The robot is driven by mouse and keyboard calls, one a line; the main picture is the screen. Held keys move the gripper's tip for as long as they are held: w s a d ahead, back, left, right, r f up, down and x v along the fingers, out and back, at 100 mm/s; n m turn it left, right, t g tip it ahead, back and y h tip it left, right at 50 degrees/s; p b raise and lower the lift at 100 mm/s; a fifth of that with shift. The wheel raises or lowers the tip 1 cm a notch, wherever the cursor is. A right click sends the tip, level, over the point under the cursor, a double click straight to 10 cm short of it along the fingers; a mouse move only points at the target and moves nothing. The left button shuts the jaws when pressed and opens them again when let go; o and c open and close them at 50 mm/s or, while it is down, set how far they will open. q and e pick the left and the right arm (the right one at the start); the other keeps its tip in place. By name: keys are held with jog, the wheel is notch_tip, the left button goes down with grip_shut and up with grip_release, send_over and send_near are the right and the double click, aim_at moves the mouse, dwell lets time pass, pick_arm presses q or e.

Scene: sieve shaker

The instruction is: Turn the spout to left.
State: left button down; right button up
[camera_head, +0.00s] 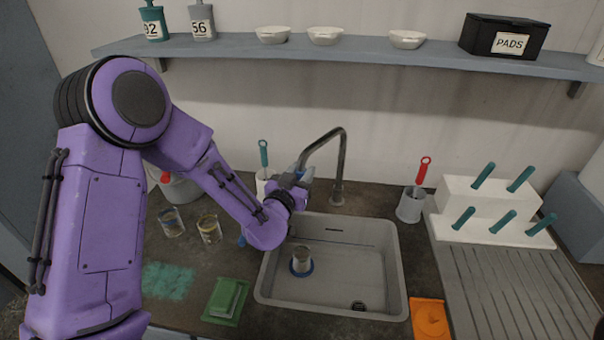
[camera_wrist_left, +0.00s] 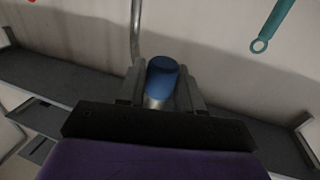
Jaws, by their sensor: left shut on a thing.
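The spout (camera_head: 328,136) is a thin grey metal pipe that rises behind the sink (camera_head: 399,275) and arches over to the left and forward. Its end comes down at my left gripper (camera_head: 293,180), above the sink's back left part. In the left wrist view my left gripper (camera_wrist_left: 162,88) is shut on a blue-and-metal cylindrical piece (camera_wrist_left: 162,72), which appears to be the spout's end. The pipe (camera_wrist_left: 135,32) shows behind the fingers there. In the head view the fingers mostly hide the grip. My right gripper is not in view.
A small cup on a blue ring (camera_head: 301,264) stands in the sink. Two glass beakers (camera_head: 209,229) and a green pad (camera_head: 226,299) are left of it. A grey cup with a red-handled tool (camera_head: 411,205) and a white peg rack (camera_head: 490,205) stand right. A shelf (camera_head: 360,56) runs above.

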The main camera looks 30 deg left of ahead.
pick_arm(q)
jog(key=c, duration=0.9)
grip_release()
jog(key=shift+a, duration=0.15)
jog(key=shift+o, duration=0.2)
jog(key=shift+w+a, duration=0.1)
jog(key=shift+s, duration=0.2)
jog(key=s+d+p, duration=0.1)
jog(key=s+p, duration=0.3)
jog(key=s, duration=0.6)
jog(key=shift+d+p, duration=0.15)
jog(key=shift+p, duration=0.25)
